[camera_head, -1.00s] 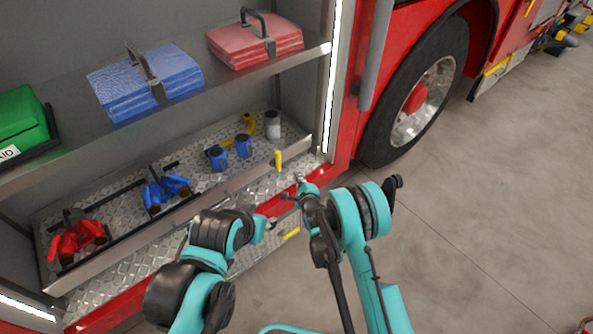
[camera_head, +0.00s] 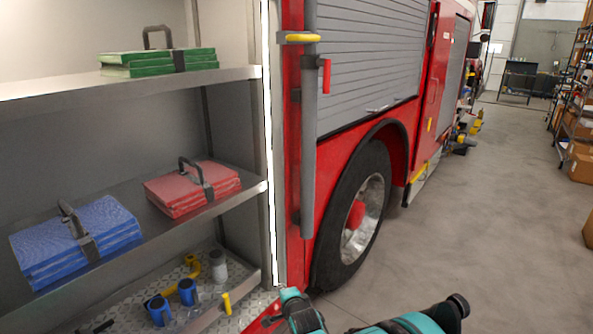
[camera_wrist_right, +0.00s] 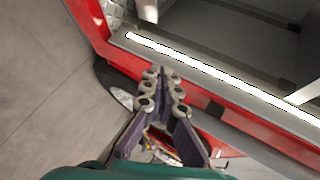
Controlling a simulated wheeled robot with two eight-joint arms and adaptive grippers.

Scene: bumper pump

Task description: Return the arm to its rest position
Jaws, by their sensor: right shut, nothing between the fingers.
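My right gripper (camera_wrist_right: 161,76) shows in the right wrist view, its two jointed fingers drawn together at the tips with nothing between them. Behind the fingers in that view are the truck's red edge and a bright light strip. In the head view, teal and black parts of my right arm show at the bottom edge, in front of the truck's lower corner, and the fingers cannot be made out there. My left arm and gripper are out of the head view.
The open truck compartment holds a blue bundle (camera_head: 78,241), a red bundle (camera_head: 193,188) and a green bundle (camera_head: 158,62) on shelves. Blue couplings (camera_head: 187,291) stand on the lower tray. A wheel (camera_head: 356,216) is beside it. Floor at right is clear; boxes (camera_head: 581,163) stand far right.

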